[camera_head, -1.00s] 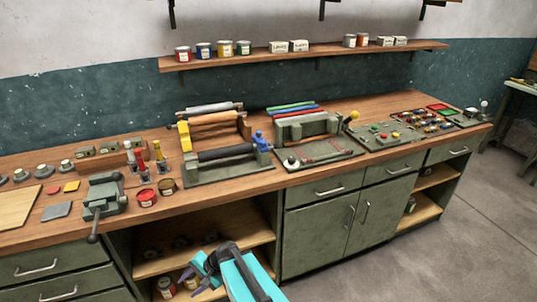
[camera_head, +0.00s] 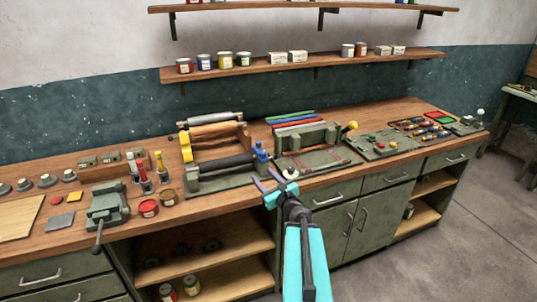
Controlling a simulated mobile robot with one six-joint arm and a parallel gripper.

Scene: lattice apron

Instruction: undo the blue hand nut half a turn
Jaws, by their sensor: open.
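The blue hand nut (camera_head: 261,154) stands at the right end of the green roller stand (camera_head: 210,186) on the workbench. A dark roller (camera_head: 226,165) lies across that stand, with a yellow part (camera_head: 186,147) at its left end. My gripper (camera_head: 268,180) is open and empty, just in front of and below the blue nut in the picture. My turquoise arm comes up from the bottom edge.
A green press with coloured bars (camera_head: 305,135) stands right of the stand, with a yellow knob (camera_head: 351,126). A shelf (camera_head: 330,66) hangs above. The floor in front at right is clear.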

